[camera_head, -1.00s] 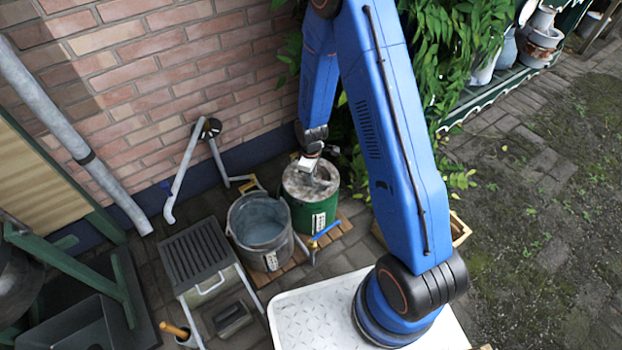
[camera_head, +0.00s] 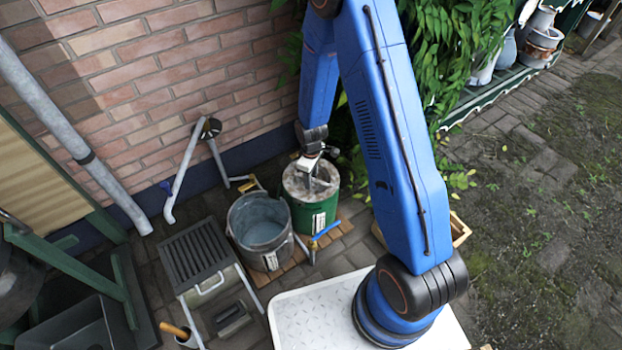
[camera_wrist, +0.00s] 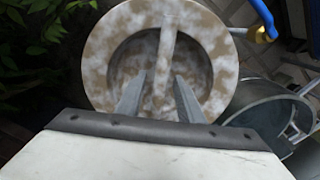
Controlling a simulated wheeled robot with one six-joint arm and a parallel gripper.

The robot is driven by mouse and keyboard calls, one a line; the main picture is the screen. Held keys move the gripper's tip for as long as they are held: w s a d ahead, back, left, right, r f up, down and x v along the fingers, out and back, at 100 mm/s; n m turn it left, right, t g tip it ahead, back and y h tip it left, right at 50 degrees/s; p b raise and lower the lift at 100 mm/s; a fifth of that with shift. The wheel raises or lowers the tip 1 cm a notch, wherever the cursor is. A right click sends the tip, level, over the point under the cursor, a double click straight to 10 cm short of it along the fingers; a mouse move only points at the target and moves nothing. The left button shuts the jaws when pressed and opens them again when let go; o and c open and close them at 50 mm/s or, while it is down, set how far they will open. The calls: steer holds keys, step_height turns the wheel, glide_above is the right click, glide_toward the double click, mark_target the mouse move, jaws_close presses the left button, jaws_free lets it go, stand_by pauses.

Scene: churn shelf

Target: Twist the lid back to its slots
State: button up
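The lid (camera_wrist: 100,65) is round, mottled brown and white, with a sunken middle and a raised bar (camera_wrist: 167,45) across it. In the head view the lid (camera_head: 293,181) sits on top of a green drum (camera_head: 302,215). Whether it sits in its slots cannot be made out. My gripper (camera_wrist: 160,76) is over the lid and points down at it. Its two fingers are apart, one on each side of the bar's near end, with a visible gap on both sides. In the head view my gripper (camera_head: 311,178) hides part of the lid.
A grey bucket (camera_head: 243,222) stands close left of the drum, also in the wrist view (camera_wrist: 268,98). A blue-handled tap (camera_head: 325,231) is in front. The brick wall (camera_head: 170,65) and leafy plants (camera_head: 438,50) are close behind and right. Open paving lies farther right.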

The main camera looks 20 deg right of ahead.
step_height(320, 180, up, 17)
steer(key=shift+r, duration=0.2)
stand_by(0.6)
steer(key=shift+r, duration=0.1)
